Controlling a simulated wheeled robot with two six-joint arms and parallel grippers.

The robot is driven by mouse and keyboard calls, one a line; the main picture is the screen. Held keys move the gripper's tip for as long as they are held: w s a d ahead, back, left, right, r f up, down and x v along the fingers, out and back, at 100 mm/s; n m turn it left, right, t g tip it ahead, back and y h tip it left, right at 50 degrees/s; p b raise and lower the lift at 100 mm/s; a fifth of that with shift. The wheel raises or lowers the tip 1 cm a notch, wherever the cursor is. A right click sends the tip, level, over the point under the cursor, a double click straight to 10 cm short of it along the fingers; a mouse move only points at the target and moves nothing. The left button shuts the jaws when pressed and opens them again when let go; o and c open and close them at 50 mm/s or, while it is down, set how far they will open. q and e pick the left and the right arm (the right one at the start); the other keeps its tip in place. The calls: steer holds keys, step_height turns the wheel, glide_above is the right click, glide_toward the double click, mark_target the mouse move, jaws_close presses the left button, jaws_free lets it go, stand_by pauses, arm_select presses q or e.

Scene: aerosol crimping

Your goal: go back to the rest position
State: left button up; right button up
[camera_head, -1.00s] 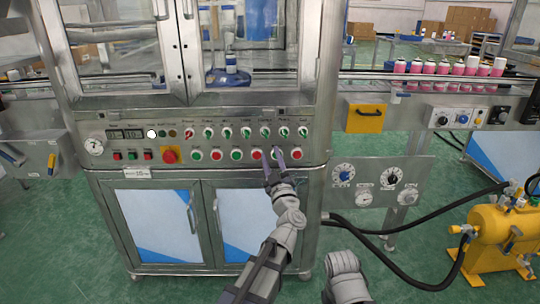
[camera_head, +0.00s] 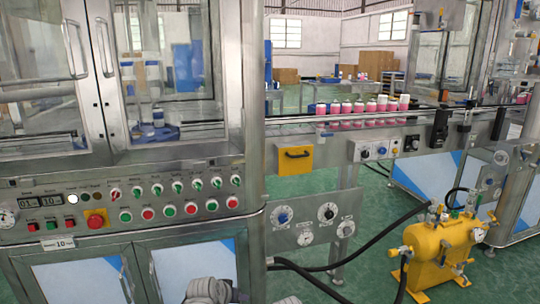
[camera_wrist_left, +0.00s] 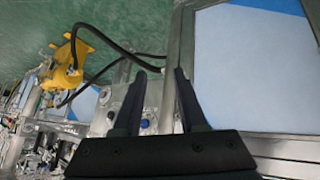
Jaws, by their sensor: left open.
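My left gripper (camera_wrist_left: 160,75) shows in the left wrist view with its two dark fingers apart and nothing between them. The cabinet door with a pale and blue panel (camera_wrist_left: 250,70) is beyond it on the right. In the head view only a grey link of my left arm (camera_head: 208,291) shows at the bottom edge; its gripper is out of that view. My right gripper is not in view. The control panel (camera_head: 80,205) of the crimping machine, with its rows of buttons and switches, is clear of both grippers.
A yellow tank (camera_head: 440,250) with black hoses stands on the green floor at right, and also shows in the wrist view (camera_wrist_left: 66,68). Pink and white cans (camera_head: 358,108) line the conveyor.

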arm_select(q)
steer(key=s+a+f+n+g+y, duration=0.1)
steer(key=s+a+f+g, duration=0.15)
steer(key=s, duration=0.35)
steer(key=s+a+f+g+y, duration=0.2)
steer(key=s+a+g, duration=0.2)
steer(key=s, duration=0.3)
steer(key=s+d+m+y, duration=0.1)
steer(key=s+d+m, duration=0.2)
steer(key=s+d, duration=0.5)
step_height(320, 180, up, 33)
steer(key=w+d+p, duration=0.2)
steer(key=p, duration=3.1)
steer(key=shift+d+m+g, duration=0.3)
steer(key=shift+g, duration=0.15)
steer(key=shift+a+f, duration=0.1)
steer(key=shift+f, duration=0.05)
